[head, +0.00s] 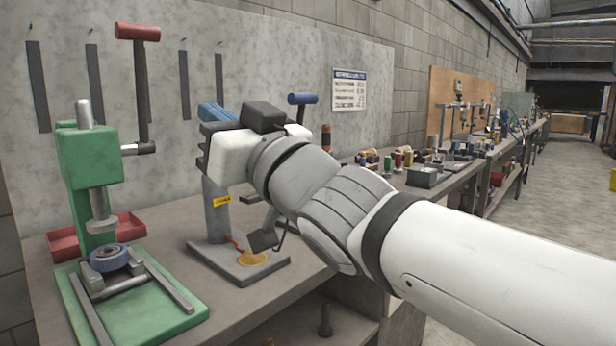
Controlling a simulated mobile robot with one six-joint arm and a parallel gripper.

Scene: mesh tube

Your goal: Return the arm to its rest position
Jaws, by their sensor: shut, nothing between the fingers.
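My white and grey arm reaches in from the right edge of the head view and crosses over the workbench. My gripper (263,241) shows only in part below the wrist, its dark tip low over the base of a grey press (216,212). It is shut, and I see nothing held in it. The tip is close to an orange-yellow round patch on the press base; I cannot tell whether they touch. My wrist hides much of the press's upper part.
A green press (88,160) with a red-handled lever (138,80) stands at the left. A red tray (65,243) lies behind it. A grey box (428,176) and several small items stand farther along the bench (225,309).

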